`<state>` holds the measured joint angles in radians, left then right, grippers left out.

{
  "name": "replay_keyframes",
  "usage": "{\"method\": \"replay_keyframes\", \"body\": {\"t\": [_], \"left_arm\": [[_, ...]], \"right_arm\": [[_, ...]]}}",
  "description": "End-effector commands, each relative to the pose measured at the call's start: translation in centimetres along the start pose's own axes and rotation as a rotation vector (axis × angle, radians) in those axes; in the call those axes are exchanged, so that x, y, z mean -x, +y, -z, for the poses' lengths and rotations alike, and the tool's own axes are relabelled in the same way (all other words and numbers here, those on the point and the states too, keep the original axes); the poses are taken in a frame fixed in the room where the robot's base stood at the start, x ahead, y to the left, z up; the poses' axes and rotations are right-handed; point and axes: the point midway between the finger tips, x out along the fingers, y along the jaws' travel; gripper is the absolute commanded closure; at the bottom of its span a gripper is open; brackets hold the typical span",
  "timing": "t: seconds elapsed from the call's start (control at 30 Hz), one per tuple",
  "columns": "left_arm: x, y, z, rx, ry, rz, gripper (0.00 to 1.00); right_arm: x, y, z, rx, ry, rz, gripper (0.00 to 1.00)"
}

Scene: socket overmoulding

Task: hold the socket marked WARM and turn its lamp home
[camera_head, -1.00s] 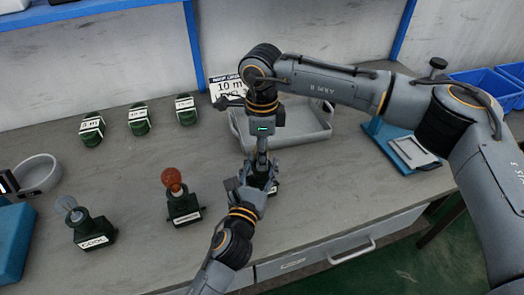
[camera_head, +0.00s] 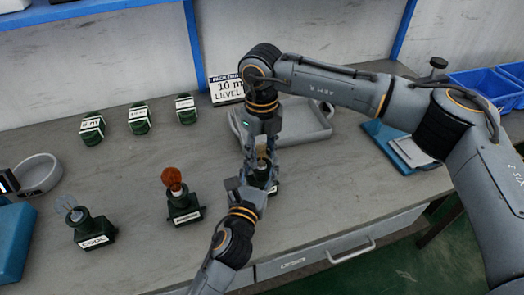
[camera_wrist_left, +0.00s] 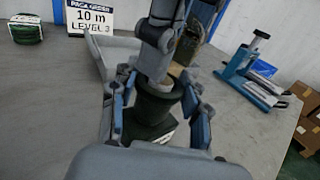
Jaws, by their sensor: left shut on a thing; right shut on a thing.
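A dark green socket (camera_head: 262,177) stands upright on the bench near its front edge; its label cannot be read. My left gripper (camera_head: 254,186) is shut around it from the front. In the left wrist view the socket's dark body (camera_wrist_left: 152,108) sits between the two fingers. My right gripper (camera_head: 263,152) reaches down from above and is shut on a lamp at the top of the socket. The lamp is mostly hidden by the fingers; only a tan sliver shows, so how deep it sits cannot be told.
To the left stand a socket with an orange-red lamp (camera_head: 172,178) and a COOL socket (camera_head: 95,231) with a clear lamp. Several green coils (camera_head: 139,119) lie behind. A grey tray (camera_head: 318,138) sits just behind my grippers; a blue stand (camera_head: 400,150) is right.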

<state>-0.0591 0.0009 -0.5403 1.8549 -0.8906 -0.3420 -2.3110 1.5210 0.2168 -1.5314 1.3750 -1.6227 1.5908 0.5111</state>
Motion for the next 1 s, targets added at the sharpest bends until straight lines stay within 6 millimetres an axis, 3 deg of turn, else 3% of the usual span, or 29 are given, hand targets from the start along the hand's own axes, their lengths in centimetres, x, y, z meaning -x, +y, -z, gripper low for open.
{"method": "replay_keyframes", "body": {"t": [0.03,0.5,1.0], "left_arm": [[0.17,0.08,0.97,-0.002,0.021,-0.004,0.89],[0.17,0.09,0.99,-0.002,0.022,-0.004,0.89],[0.17,0.1,0.99,-0.002,0.022,-0.004,0.89]], "right_arm": [[0.52,-0.02,-0.25,-0.044,-0.011,0.0,0.93],[0.55,-0.05,-0.29,-0.356,-0.012,-0.001,0.93],[0.56,-0.07,-0.29,-0.43,-0.013,-0.001,0.93]]}}
